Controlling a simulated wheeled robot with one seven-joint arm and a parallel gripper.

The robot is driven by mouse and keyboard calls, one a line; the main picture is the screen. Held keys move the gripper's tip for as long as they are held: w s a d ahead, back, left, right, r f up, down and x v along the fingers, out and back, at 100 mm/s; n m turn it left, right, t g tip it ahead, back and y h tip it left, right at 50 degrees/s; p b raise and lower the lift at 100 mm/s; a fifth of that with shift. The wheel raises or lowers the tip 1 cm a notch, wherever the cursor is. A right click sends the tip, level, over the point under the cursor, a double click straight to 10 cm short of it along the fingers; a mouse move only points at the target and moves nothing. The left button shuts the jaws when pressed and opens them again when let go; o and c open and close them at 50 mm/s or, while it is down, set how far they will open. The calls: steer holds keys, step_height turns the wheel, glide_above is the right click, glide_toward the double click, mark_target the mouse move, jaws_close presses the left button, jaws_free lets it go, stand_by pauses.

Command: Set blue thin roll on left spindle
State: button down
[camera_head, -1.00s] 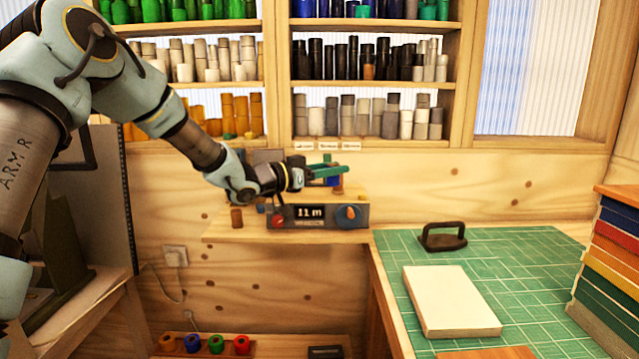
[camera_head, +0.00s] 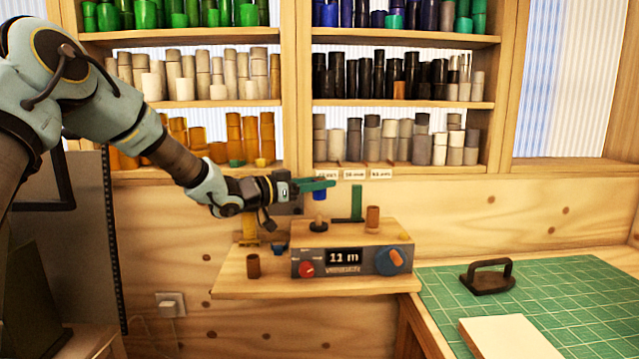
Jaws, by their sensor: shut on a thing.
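The blue thin roll (camera_head: 320,195) is in the fingers of my gripper (camera_head: 318,185), which has green fingers and is shut on it. The roll is upright and partly hidden by the fingers. Below it, on the left of the winding machine (camera_head: 345,262), stands the left spindle (camera_head: 319,214), a pale peg on a dark round base. The roll appears roughly in line above the peg. Whether it touches the peg tip I cannot tell.
A brown roll (camera_head: 372,219) stands at the machine's right, with a green upright (camera_head: 356,202) between. A brown cylinder (camera_head: 253,266) and a small blue piece (camera_head: 281,248) are on the wooden ledge (camera_head: 330,288). Shelves of rolls are behind. A green mat (camera_head: 540,285) lies right.

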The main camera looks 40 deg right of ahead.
steer(key=shift+f+b, duration=2.1)
steer(key=shift+f, duration=1.1)
steer(key=shift+c, duration=2)
jaws_free()
steer(key=shift+r, duration=0.1)
step_height(320, 180, up, 10)
steer(key=b, duration=0.2)
steer(key=shift+s, duration=0.1)
